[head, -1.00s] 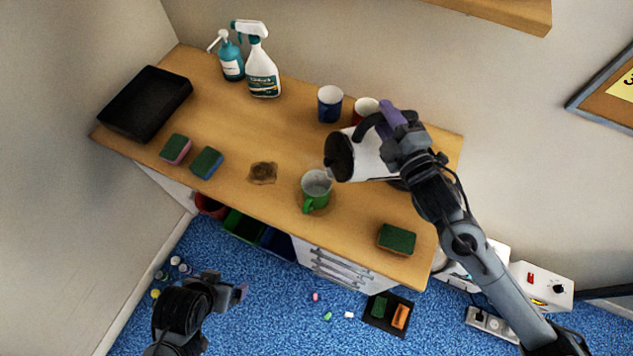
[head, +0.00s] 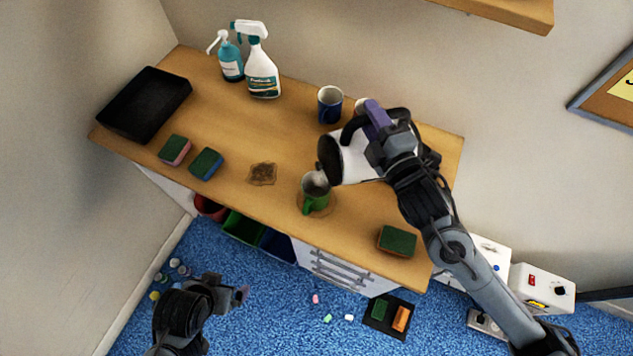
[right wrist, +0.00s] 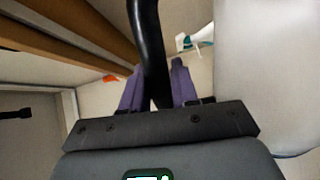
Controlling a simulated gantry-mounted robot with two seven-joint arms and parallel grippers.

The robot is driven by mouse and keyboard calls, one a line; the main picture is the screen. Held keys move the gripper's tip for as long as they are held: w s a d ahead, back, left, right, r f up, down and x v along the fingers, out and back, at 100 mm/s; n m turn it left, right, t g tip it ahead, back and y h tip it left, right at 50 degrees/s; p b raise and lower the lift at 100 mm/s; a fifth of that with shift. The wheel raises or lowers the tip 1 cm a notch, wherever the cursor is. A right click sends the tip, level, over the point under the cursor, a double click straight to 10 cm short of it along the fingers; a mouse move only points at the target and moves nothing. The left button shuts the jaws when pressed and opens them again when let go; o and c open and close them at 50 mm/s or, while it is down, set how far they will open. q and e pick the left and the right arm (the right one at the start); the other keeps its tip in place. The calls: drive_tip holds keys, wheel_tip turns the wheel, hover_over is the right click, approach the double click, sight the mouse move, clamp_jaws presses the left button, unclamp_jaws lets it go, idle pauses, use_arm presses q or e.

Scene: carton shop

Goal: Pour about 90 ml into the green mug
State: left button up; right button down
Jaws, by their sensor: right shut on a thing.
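The green mug (head: 315,193) stands on the wooden counter, its handle toward the front edge. My right gripper (head: 374,114) is shut on the black handle of a white jug (head: 358,160) with a dark lid end. The jug is tipped well over, its mouth end close above the mug's right rim. In the right wrist view the purple fingers (right wrist: 158,88) straddle the black handle (right wrist: 148,45). A slightly darker patch shows around the mug's base; I cannot tell whether it is liquid or shadow. The level inside the mug is unclear. My left gripper (head: 242,294) is low, away from the counter.
A blue mug (head: 330,104) and a partly hidden cup (head: 362,105) stand behind the jug. A brown stain (head: 262,173) lies left of the green mug.

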drive_tip(key=shift+s+a+r+n, duration=0.2)
drive_tip(key=shift+a+r, duration=0.1)
drive_tip(key=shift+a, duration=0.1)
drive_tip(key=shift+s+a+r+n, duration=0.1)
drive_tip(key=shift+a+r+n, duration=0.15)
drive_tip(key=shift+a, duration=0.2)
idle(0.4)
drive_tip(key=shift+s+a+r+b, duration=0.1)
drive_tip(key=shift+a+b, duration=0.05)
drive_tip(key=shift+b, duration=0.15)
idle(0.4)
drive_tip(key=shift+a+n, duration=0.1)
drive_tip(key=shift+n, duration=0.15)
idle(0.5)
